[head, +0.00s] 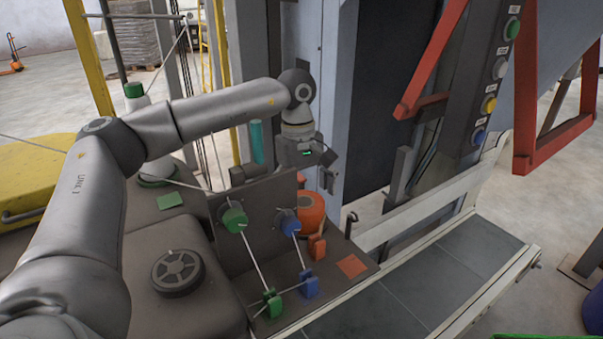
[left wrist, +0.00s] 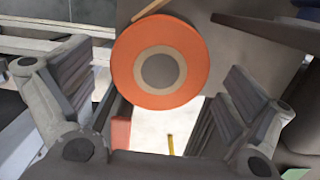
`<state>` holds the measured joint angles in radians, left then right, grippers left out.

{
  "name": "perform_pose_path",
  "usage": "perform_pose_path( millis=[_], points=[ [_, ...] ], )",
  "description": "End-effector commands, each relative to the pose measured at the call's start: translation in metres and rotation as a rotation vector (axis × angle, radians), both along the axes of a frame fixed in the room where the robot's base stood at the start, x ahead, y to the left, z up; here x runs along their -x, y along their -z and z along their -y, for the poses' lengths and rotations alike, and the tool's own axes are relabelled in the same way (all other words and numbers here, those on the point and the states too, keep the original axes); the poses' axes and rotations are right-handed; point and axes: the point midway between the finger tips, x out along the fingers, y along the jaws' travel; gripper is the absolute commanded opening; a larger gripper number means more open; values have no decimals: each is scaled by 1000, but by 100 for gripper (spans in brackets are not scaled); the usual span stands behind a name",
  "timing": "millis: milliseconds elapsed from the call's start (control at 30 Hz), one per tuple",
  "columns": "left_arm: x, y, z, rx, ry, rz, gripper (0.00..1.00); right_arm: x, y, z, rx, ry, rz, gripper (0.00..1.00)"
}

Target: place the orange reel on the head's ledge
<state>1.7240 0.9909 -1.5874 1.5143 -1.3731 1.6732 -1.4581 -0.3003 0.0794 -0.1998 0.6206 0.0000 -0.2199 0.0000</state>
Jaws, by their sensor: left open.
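In the left wrist view the orange reel (left wrist: 128,62) is a round orange disc with a tan ring and grey hub, in line with the gap between my fingers. My left gripper (head: 328,172) is open and empty, just above the reel; I cannot tell whether a finger touches it. The head's dark ledge (head: 325,282) lies in front of the panel, with an orange square (head: 352,266) at its right. My right gripper is out of view.
A green reel (head: 235,219) and a blue reel (head: 288,221) are on the panel, with strands to a green block (head: 271,302) and a blue block (head: 308,284). An orange block (head: 317,246) stands near. A conveyor (head: 400,298) runs along the right.

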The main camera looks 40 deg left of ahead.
Motion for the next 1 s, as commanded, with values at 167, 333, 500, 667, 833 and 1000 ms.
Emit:
perform_pose_path(
  millis=[167,333,500,667,833,1000],
  points=[
    [-3,-39,-4,1,0,4,100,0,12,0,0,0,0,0],
    [-4,-69,-7,1,1,2,100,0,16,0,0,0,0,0],
    [-5,-84,-9,0,1,1,100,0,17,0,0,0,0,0],
    [-4,-87,-9,1,1,-1,100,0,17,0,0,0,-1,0],
    [-4,-86,-9,1,1,-1,100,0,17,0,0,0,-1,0],
    [-4,-86,-9,1,1,-1,100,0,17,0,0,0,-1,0]
  ],
)
